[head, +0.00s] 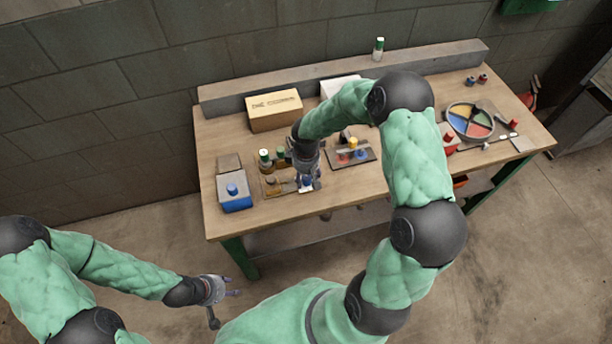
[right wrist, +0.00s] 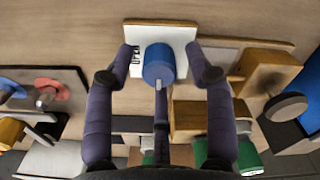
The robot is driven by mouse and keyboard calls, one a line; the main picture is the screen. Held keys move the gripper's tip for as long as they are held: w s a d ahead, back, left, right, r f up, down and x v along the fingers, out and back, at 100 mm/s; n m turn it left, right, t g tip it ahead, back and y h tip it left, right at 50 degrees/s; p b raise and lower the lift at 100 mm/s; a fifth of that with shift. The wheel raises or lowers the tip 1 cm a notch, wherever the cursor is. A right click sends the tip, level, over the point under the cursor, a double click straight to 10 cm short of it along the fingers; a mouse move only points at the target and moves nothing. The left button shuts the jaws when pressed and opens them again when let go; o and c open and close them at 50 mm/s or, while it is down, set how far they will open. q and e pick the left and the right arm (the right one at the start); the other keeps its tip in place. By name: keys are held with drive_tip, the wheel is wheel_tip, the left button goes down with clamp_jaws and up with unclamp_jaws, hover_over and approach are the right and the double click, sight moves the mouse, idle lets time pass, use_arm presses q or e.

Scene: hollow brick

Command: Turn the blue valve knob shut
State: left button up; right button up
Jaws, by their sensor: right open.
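The blue valve knob (right wrist: 159,66) stands on a white plate (right wrist: 184,34) with lettering that looks like "OPEN" along its left side. In the head view, the knob (head: 307,180) is partly covered by my right gripper (head: 306,184). In the right wrist view, my right gripper (right wrist: 161,67) is open, with fingertips to the left and right of the knob and a visible gap on each side. A third finger lies below the knob in that view. My left gripper (head: 226,300) is off the table at the lower left, fingers spread and empty.
Close by are a board with red and blue knobs (right wrist: 47,88), a wooden block (right wrist: 270,70) and green-capped bottles (head: 265,157). A coloured round tray (head: 470,120) lies right on the table (head: 230,140).

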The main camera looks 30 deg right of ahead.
sight(306, 177)
wheel_tip(306, 177, up, 12)
drive_tip(key=shift+f, duration=0.15)
idle(0.7)
